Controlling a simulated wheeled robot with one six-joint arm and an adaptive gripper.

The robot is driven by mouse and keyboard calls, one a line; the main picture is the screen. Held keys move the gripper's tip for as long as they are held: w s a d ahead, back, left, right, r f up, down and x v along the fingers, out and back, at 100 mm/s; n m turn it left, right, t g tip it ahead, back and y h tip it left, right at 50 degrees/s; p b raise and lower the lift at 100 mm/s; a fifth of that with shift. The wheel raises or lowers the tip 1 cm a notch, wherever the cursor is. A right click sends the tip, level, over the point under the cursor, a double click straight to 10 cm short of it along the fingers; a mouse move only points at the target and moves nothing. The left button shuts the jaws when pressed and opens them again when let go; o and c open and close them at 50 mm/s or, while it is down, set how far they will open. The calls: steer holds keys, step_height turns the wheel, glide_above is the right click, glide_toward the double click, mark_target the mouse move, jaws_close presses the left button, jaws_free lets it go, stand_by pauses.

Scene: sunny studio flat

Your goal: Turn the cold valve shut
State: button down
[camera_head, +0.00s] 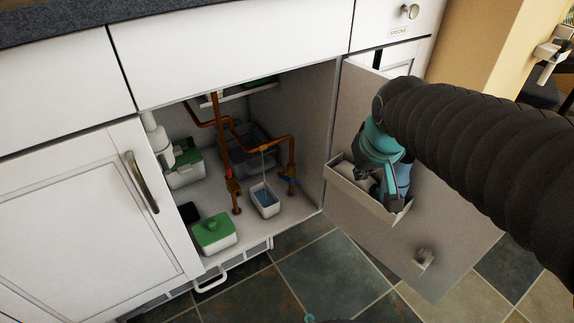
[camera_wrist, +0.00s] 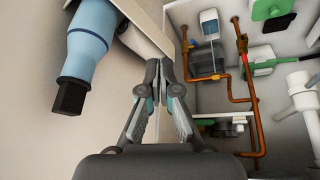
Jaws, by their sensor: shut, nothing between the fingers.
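The cold valve, with a blue handle (camera_head: 291,180), is on the right-hand copper pipe inside the open sink cabinet. Its blue part shows small near the left pipe in the wrist view (camera_wrist: 190,45); its exact handle angle is too small to tell. A red-handled valve (camera_head: 230,173) is on the left pipe, also visible in the wrist view (camera_wrist: 243,43). My gripper (camera_wrist: 160,63) is shut and empty, beside the door bin (camera_head: 353,190) and apart from both valves.
A thin pale stream runs from the pipe into a small tub (camera_head: 265,203). A green-lidded box (camera_head: 213,233) stands front left. The open door (camera_head: 450,243) is at right, its bin holding a blue bottle (camera_wrist: 88,40) close to my gripper. Copper pipes cross the cabinet.

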steer(key=w+a+f+n+p, duration=0.1)
steer(key=w+a+f, duration=0.2)
steer(key=w, duration=0.4)
steer(key=w+a+f+n+p, duration=0.1)
steer(key=w+a+f+n, duration=0.1)
steer(key=w+a, duration=0.35)
steer(key=n+g+p, duration=0.1)
steer(key=n, duration=0.2)
glide_toward(288, 179)
steer(key=x, duration=0.2)
steer(key=w+x, duration=0.1)
steer(key=x, duration=0.2)
steer(key=b+x, duration=0.1)
steer(key=x, duration=0.1)
steer(key=shift+w+a, duration=0.35)
steer(key=shift+w, duration=0.1)
steer(key=shift+s+d+f, duration=0.15)
steer(key=shift+s+f, duration=0.1)
steer(key=shift+f, duration=0.05)
steer(key=shift+s+d+f+b, duration=0.2)
steer(key=shift+s+f+b, duration=0.1)
steer(key=shift+f+b, duration=0.15)
steer(key=shift+s+d+f+b, duration=0.25)
steer(key=shift+s+f+b, duration=0.15)
steer(key=shift+f, duration=0.25)
steer(key=shift+s+d+f+b, duration=0.25)
steer(key=shift+s+f+b, duration=0.1)
steer(key=shift+f+b, duration=0.25)
steer(key=shift+f, duration=0.1)
steer(key=shift+g, duration=0.3)
